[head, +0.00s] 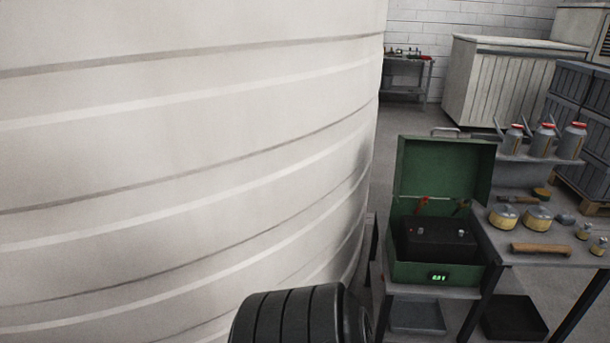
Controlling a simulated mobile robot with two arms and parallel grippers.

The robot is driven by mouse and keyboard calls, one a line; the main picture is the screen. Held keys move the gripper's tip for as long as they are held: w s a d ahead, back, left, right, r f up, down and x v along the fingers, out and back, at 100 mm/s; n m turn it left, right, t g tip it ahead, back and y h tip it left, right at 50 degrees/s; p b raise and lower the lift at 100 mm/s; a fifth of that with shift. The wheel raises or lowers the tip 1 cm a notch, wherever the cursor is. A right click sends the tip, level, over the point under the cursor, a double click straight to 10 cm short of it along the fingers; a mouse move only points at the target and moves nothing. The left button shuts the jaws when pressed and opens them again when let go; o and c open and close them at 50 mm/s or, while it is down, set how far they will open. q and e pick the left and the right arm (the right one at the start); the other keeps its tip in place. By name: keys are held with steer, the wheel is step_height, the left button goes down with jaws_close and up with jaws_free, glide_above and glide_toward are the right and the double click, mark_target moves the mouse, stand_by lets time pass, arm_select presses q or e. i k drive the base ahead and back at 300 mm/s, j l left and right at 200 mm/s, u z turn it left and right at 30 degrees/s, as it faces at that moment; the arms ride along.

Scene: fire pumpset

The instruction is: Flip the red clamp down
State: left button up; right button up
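A green box (441,165) stands with its lid open on a small stand at the right of the head view. A black battery-like block (436,242) sits inside it. A small red clamp (424,201) shows above the block's left side, against the inner lid. A second, darker clamp with some red (462,206) shows to its right. Both are too small to tell their exact tilt. A green lit display (438,277) is on the box's front. Neither of my grippers is in view.
A large white ribbed tank (180,150) fills the left side. A dark ribbed cylinder (290,318) is at the bottom centre. A table (565,255) right of the box bears brass-coloured parts, a brush and oil cans (543,140). Open floor (405,125) lies behind the box.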

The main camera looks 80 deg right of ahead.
mark_target(421, 203)
steer(key=z, duration=3.55)
steer(key=i+l+u, duration=0.3)
steer(key=i+l, duration=0.2)
steer(key=l, duration=0.2)
steer(key=i+l+u, duration=0.15)
steer(key=l, duration=0.2)
steer(key=i+l+u, duration=0.1)
steer(key=i+l, duration=0.15)
steer(key=l, duration=0.15)
steer(key=i+l+u, duration=0.15)
steer(key=l, duration=0.3)
steer(key=i+l+u, duration=0.15)
steer(key=l, duration=0.25)
steer(key=i+l+u, duration=0.15)
steer(key=l, duration=0.35)
steer(key=i+l+u, duration=0.15)
steer(key=l, duration=0.3)
